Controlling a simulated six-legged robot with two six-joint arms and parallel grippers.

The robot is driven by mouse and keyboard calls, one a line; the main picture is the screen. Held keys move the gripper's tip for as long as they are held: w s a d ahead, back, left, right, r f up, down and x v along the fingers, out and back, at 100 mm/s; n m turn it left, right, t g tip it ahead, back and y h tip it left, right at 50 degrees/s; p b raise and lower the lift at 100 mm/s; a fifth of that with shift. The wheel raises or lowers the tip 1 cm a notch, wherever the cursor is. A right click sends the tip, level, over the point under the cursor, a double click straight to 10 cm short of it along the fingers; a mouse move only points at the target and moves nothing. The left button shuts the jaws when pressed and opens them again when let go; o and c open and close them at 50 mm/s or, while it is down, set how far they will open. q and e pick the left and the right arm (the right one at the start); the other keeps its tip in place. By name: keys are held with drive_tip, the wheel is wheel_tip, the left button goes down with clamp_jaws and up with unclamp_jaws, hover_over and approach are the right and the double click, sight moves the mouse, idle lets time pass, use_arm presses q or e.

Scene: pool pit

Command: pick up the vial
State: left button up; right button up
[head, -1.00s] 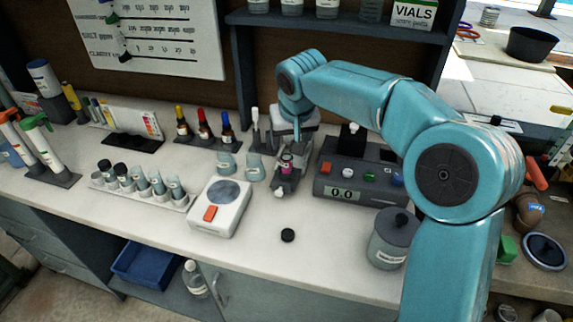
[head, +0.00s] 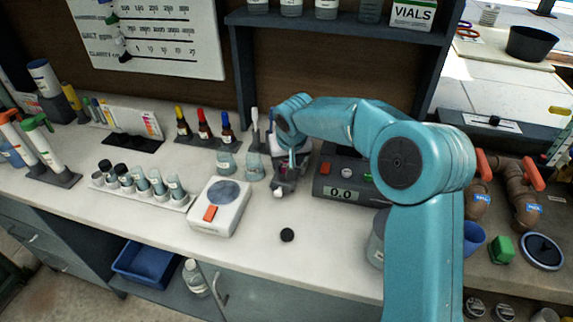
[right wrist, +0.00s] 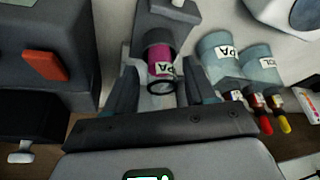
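My right gripper (right wrist: 160,72) is open, with one finger on each side of the vial and gaps visible between fingers and glass. In the head view my right gripper (head: 289,163) is over the grey holder (head: 285,184) and hides most of the vial. My left gripper is not in view.
A meter box (head: 345,192) reading 0.0 stands right of the holder. A white scale (head: 220,207), two glass jars (head: 227,162) and dropper bottles (head: 204,128) stand to the left. A black cap (head: 287,235) lies in front on open counter.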

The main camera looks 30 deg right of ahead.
drive_tip(key=shift+w, duration=0.1)
drive_tip(key=c, duration=0.8)
drive_tip(key=shift+r, duration=0.55)
wheel_tip(320, 180, up, 19)
drive_tip(key=p, duration=0.2)
drive_tip(key=shift+p, duration=0.3)
